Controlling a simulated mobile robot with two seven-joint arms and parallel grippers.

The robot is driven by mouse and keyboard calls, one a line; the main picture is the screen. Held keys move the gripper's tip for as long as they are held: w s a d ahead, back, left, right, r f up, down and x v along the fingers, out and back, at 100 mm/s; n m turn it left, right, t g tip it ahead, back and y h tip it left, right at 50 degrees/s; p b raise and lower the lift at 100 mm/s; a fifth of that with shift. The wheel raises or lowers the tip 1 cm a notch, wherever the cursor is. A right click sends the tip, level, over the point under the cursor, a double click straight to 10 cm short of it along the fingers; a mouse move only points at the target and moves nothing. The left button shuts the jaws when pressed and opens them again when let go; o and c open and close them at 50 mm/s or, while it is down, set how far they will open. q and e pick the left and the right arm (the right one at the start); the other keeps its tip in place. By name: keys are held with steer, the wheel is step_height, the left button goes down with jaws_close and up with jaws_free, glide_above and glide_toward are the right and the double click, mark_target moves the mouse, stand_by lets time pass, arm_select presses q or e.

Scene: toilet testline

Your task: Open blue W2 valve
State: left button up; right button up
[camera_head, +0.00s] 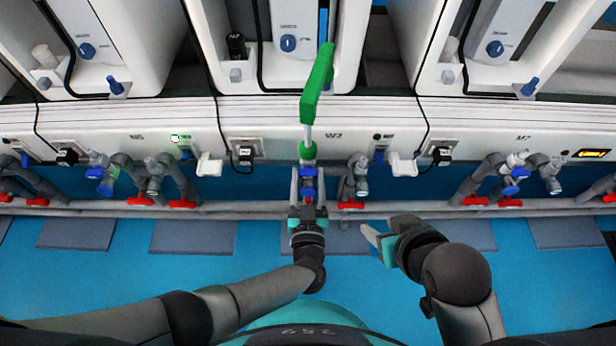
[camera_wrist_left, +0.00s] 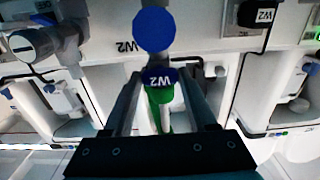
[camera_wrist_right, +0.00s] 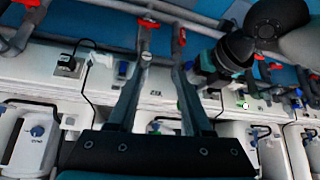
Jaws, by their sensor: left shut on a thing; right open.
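The blue W2 valve (camera_head: 308,172) sits on the pipework below the W2 label on the white panel. In the left wrist view its blue part marked W2 (camera_wrist_left: 160,77) lies between my fingers, with a round blue disc (camera_wrist_left: 155,28) beyond it. My left gripper (camera_head: 308,185) is shut on this valve, and its fingers hide part of it. My right gripper (camera_head: 374,241) is open and empty, in front of the pipes to the right of the left one. In the right wrist view its fingers (camera_wrist_right: 160,75) are apart with nothing between them.
A green handle (camera_head: 317,85) rises on a grey stem just behind the W2 valve. Red valve handles (camera_head: 351,205) line the lower grey pipe (camera_head: 400,207). Neighbouring blue valves (camera_head: 100,173) stand left and right. The blue floor (camera_head: 110,270) in front is clear.

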arm_select(q)
steer(key=shift+n, duration=0.5)
steer(key=shift+f, duration=0.1)
steer(key=n+b, duration=0.1)
steer(key=n, duration=0.1)
steer(key=shift+n, duration=0.3)
steer(key=shift+n+b, duration=0.5)
steer(key=shift+n, duration=1.2)
arm_select(e)
steer(key=shift+w+a+t+y, duration=0.5)
steer(key=shift+w+a+t, duration=0.3)
steer(key=shift+a, duration=0.25)
steer(key=shift+w+a+t+y, duration=0.5)
steer(key=shift+w+a+t, duration=0.1)
steer(key=shift+a+t, duration=0.35)
arm_select(q)
steer(key=shift+a, duration=0.1)
arm_select(e)
steer(key=shift+a, duration=0.1)
arm_select(q)
steer(key=o, duration=1.4)
steer(key=shift+c, duration=0.2)
